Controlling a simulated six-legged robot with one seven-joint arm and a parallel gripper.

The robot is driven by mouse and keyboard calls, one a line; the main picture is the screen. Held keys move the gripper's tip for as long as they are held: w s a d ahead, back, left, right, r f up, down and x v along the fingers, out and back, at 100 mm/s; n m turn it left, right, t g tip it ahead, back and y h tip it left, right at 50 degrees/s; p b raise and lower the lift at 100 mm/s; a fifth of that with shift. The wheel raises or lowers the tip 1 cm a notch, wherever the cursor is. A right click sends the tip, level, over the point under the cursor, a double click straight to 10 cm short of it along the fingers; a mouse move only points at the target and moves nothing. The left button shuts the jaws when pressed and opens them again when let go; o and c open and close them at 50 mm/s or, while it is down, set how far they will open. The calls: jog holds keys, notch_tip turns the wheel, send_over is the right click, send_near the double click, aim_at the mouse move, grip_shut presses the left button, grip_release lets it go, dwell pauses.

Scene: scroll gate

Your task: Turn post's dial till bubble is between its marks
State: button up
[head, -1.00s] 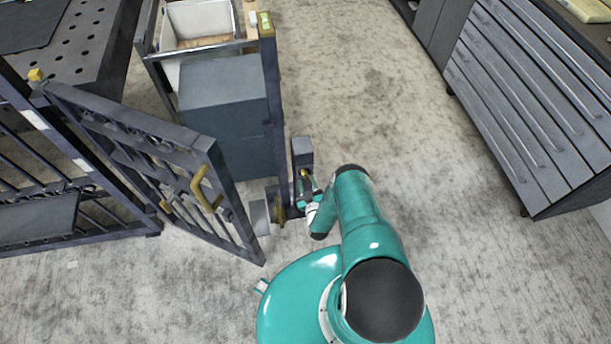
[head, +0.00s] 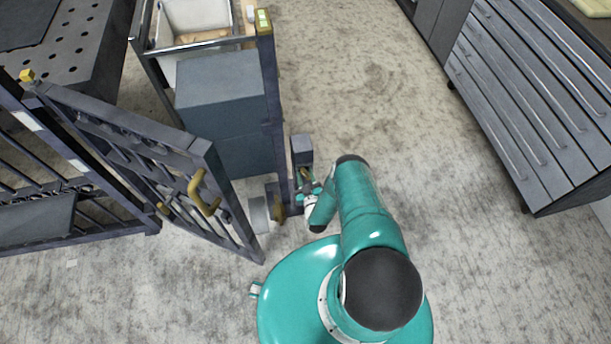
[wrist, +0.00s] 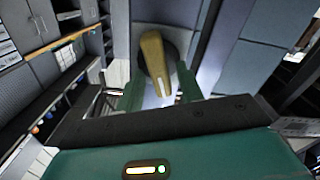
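The dark blue post (head: 272,110) stands upright beside the gate, with a small yellow-green vial (head: 263,20) on its top. The bubble and marks are too small to read. The dial (wrist: 155,62) shows in the wrist view as a brass bar with a white line on a dark round base. My gripper (wrist: 160,90) is at the dial, its two teal fingers apart on either side of the bar's near end. I see small gaps between bar and fingers. In the head view my gripper (head: 311,190) is low beside the post, below a grey box (head: 302,150).
The barred gate (head: 150,150) with a brass handle (head: 203,192) stands left of the post. A blue-grey cabinet (head: 222,115) and a white bin (head: 190,20) are behind it. Grey drawers (head: 530,90) stand at the right. The floor between is clear.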

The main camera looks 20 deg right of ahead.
grip_shut()
jog(key=shift+m, duration=1)
jog(key=shift+s, duration=0.1)
jog(key=shift+o, duration=0.9)
grip_release()
